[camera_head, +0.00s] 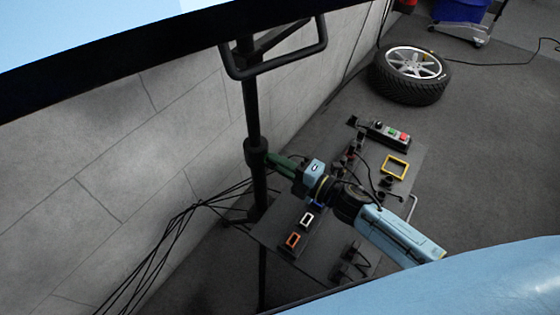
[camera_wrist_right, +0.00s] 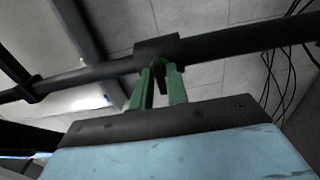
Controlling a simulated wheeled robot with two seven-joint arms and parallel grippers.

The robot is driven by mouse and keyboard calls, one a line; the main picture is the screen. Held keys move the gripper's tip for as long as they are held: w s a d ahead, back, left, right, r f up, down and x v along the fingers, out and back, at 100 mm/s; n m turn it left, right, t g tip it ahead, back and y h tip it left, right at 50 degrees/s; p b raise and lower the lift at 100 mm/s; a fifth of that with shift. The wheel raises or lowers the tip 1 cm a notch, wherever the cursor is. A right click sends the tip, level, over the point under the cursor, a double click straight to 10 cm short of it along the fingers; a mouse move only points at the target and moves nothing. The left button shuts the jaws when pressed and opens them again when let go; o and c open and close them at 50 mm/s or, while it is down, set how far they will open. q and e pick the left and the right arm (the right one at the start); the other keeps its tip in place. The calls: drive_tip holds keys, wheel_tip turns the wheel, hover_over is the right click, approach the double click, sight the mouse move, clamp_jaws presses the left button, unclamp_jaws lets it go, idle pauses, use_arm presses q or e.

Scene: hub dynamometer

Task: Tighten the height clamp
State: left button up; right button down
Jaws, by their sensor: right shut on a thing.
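The height clamp (camera_head: 256,150) is a black collar on the upright black pole (camera_head: 252,105) of a stand. My right gripper (camera_head: 272,158) reaches it from the right, its green fingers at the collar. In the right wrist view the clamp (camera_wrist_right: 157,46) sits on the pole, which crosses the picture. There the green fingers of my right gripper (camera_wrist_right: 160,75) are shut on a small black clamp handle (camera_wrist_right: 159,76) that sticks out from the collar. The fingers hide part of the handle. My left gripper is not in view.
A dark panel (camera_head: 272,232) with switches and coloured frames lies beneath my right arm. Black cables (camera_head: 185,215) hang left of the pole. A black handle bar (camera_head: 290,62) is above the clamp.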

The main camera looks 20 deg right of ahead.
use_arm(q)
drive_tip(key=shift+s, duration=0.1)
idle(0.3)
use_arm(e)
drive_tip(key=c, duration=1.5)
unclamp_jaws()
drive_tip(key=shift+c, duration=0.2)
